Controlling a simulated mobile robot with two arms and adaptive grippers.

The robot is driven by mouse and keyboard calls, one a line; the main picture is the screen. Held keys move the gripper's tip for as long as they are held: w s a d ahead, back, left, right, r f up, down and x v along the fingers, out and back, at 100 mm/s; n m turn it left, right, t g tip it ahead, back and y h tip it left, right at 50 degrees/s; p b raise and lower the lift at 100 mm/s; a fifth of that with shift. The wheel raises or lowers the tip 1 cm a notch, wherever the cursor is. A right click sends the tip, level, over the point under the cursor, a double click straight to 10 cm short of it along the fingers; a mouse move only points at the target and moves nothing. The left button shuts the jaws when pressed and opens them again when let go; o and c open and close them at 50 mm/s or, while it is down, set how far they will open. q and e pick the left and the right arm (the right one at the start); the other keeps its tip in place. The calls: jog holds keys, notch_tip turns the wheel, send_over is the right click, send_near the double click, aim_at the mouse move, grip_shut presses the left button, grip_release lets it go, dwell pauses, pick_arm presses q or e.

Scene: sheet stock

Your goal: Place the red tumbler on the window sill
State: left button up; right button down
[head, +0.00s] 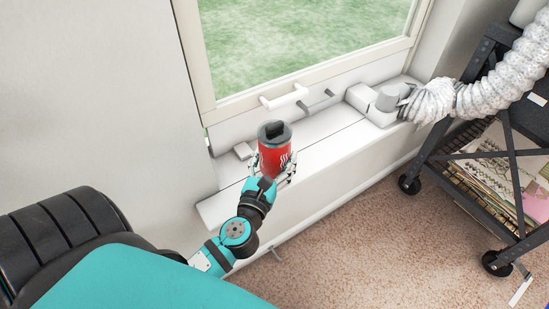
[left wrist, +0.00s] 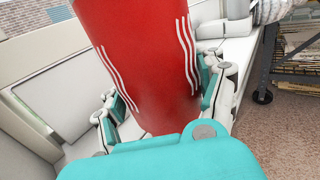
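The red tumbler (head: 275,152) has a dark grey lid and white wavy lines. In the head view it is upright, at the left part of the white window sill (head: 335,148). My left gripper (head: 273,168) has its fingers on both sides of the tumbler. In the left wrist view the red tumbler (left wrist: 145,60) fills the middle, between the fingers of my left gripper (left wrist: 160,95), which look closed against its sides. The tumbler's base is hidden by the gripper, so I cannot tell whether it touches the sill. My right gripper is not in view.
A white device with a ribbed hose (head: 480,95) stands at the sill's right end. Window handles (head: 284,97) stick out above the sill. A black wheeled cart (head: 490,150) with papers stands at the right. The sill between tumbler and device is clear.

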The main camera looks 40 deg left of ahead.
aim_at(270, 171)
pick_arm(q)
jog(key=o, duration=0.5)
jog(key=shift+c, duration=0.2)
jog(key=shift+r, duration=0.2)
jog(key=b+v, duration=0.2)
jog(key=v, duration=1)
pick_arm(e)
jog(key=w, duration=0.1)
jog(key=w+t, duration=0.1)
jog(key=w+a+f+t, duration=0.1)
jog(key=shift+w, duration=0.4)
